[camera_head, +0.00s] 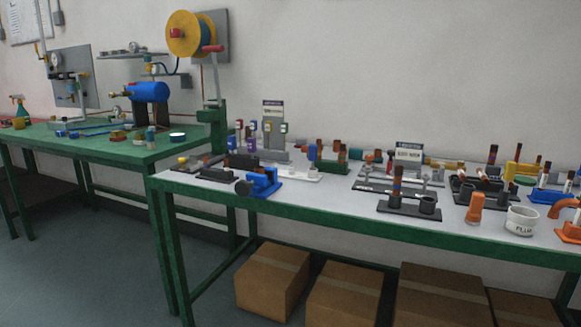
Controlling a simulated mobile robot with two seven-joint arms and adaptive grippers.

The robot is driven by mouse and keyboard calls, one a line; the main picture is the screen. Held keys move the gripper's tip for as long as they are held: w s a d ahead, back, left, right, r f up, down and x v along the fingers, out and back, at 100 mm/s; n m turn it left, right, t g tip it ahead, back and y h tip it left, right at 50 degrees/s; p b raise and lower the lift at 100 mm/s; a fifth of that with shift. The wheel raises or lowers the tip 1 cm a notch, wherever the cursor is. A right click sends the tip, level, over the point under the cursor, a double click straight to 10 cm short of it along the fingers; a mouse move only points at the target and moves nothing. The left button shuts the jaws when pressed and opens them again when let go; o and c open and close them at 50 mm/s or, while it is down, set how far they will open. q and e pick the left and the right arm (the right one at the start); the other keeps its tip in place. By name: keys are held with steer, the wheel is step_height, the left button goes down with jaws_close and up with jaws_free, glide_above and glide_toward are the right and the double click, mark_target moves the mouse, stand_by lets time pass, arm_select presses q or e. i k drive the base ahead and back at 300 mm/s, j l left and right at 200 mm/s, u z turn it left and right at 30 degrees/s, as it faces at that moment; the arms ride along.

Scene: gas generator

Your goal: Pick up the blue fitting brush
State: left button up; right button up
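I cannot single out the blue fitting brush with certainty; the items are small at this distance. A blue tool (265,182) with a dark round end sits at the front left edge of the grey-topped table (320,200). Another blue piece, a low base (546,197) with upright parts, stands toward the right of the same table. A black stand (408,206) at the middle front holds an upright piece (397,182) with brown and dark bands. Neither of my grippers is in view.
An orange cylinder (475,208) and a white tub (521,220) stand near the front edge. Cardboard boxes (272,283) sit beneath the grey-topped table. Floor at lower left is clear.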

mark_target(313, 148)
steer(key=i+j+z, duration=0.1)
steer(key=i+j, duration=0.7)
